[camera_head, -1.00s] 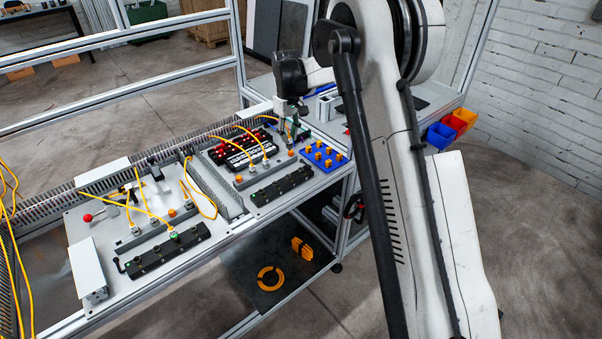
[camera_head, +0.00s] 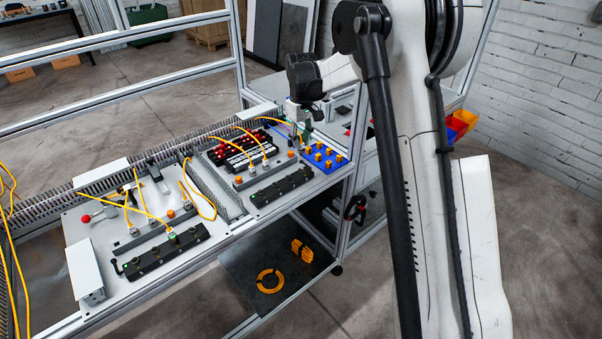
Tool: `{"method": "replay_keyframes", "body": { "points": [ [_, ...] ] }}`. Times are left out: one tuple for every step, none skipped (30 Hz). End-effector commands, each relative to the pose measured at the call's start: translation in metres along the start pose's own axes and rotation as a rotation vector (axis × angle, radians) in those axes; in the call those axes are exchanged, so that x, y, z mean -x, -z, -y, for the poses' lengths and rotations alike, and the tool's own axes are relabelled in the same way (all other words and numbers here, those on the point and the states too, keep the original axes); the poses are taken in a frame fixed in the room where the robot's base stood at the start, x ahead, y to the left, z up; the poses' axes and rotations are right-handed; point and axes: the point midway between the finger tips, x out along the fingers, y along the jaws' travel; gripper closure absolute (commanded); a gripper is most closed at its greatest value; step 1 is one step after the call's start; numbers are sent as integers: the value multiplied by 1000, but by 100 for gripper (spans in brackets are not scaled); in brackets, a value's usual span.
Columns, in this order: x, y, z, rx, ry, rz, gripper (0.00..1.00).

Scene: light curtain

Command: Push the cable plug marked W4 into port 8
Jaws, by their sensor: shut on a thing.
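My gripper (camera_head: 305,134) is over the right end of the right-hand panel, beside the blue block with yellow pieces. It is shut on a small cable plug, mostly hidden by the fingers. A yellow cable (camera_head: 270,118) arches to it from the left. Two other yellow cables run from the red-and-black module (camera_head: 238,149) to plugs (camera_head: 265,163) in a grey strip. In front is a black port block (camera_head: 282,186) with several ports. The W4 mark and port numbers are too small to read.
The blue block (camera_head: 341,157) stands right of the strip. An orange button (camera_head: 290,153) sits on the strip's right part. A left-hand panel holds another black block (camera_head: 160,256), cables and a red knob (camera_head: 86,218). Slotted ducting (camera_head: 207,187) separates the panels.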

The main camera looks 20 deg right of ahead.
Motion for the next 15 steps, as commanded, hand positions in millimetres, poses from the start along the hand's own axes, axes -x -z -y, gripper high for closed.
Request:
{"method": "replay_keyframes", "body": {
  "points": [
    [0,0,0,0,0,0,100],
    [0,0,0,0,0,0,100],
    [0,0,0,0,0,0,100],
    [-1,0,0,0,0,0,100],
    [-2,0,0,0,0,0,100],
    [-2,0,0,0,0,0,100],
    [-3,0,0,0,0,0,100],
    [-4,0,0,0,0,0,100],
    [-6,0,0,0,0,0,100],
    [-7,0,0,0,0,0,100],
    [-8,0,0,0,0,0,100],
    [-9,0,0,0,0,0,100],
    [-10,0,0,0,0,0,100],
    [-12,0,0,0,0,0,100],
    [-13,0,0,0,0,0,100]
  ]
}}
